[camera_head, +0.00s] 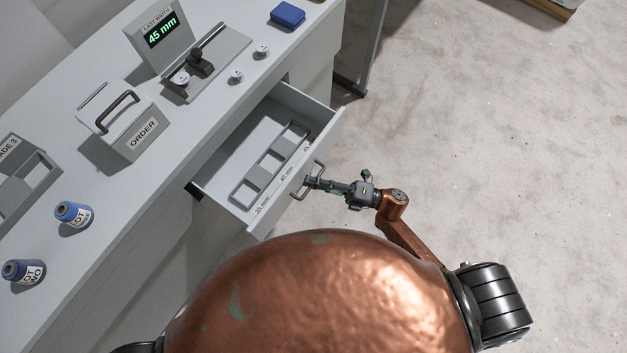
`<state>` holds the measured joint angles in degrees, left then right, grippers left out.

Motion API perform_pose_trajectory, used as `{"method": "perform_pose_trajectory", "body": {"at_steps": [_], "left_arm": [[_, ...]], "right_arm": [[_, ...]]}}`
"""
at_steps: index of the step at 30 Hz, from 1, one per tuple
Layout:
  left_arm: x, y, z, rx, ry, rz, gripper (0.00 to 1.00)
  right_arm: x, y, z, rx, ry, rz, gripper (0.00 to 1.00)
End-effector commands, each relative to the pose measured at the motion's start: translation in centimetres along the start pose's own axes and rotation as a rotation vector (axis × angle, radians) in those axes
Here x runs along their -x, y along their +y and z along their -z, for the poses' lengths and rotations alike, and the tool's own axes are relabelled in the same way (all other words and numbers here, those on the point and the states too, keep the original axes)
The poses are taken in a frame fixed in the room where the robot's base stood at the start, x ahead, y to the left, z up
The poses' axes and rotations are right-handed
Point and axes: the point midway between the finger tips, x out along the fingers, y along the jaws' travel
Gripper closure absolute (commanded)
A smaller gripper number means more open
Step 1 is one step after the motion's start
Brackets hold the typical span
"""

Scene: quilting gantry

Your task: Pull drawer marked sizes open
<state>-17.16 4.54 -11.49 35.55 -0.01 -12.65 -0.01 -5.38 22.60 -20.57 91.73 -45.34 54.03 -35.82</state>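The drawer (232,212) under the grey worktop is pulled well out, with its inside showing. It holds a grey divider with three compartments, which look empty. Labels along its front read 35 mm, 40 mm and 45; no "sizes" mark is readable from here. A bar handle (321,168) is on the drawer front. My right gripper (309,182) reaches the handle from the right, with its fingers close together around the middle of the bar. My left gripper is not in view.
On the worktop (185,160) are a box marked ORDER (125,131), a 45 mm display (160,35), a lever device (203,62), a blue block (288,15) and two blue spools (73,213). The floor right of the drawer is clear.

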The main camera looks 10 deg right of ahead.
Motion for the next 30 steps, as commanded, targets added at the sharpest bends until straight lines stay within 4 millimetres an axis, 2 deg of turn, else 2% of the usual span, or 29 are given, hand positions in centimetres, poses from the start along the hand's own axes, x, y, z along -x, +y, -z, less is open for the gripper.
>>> {"method": "perform_pose_trajectory", "body": {"at_steps": [8, 11, 21, 25, 30], "left_arm": [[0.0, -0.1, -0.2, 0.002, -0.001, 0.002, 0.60], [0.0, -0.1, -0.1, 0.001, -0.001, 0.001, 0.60], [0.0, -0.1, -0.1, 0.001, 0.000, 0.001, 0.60], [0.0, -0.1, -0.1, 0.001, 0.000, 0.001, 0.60], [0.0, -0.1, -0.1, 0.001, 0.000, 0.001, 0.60]], "right_arm": [[0.6, 0.0, 0.0, 0.000, 0.001, 0.001, 0.85], [2.0, -0.1, 0.0, -0.001, -0.001, 0.003, 0.85], [8.9, -0.1, 0.0, -0.001, -0.001, 0.003, 0.85], [10.7, -0.1, 0.0, -0.001, -0.001, 0.002, 0.85], [11.9, 0.0, 0.0, 0.000, 0.000, 0.001, 0.85]]}}
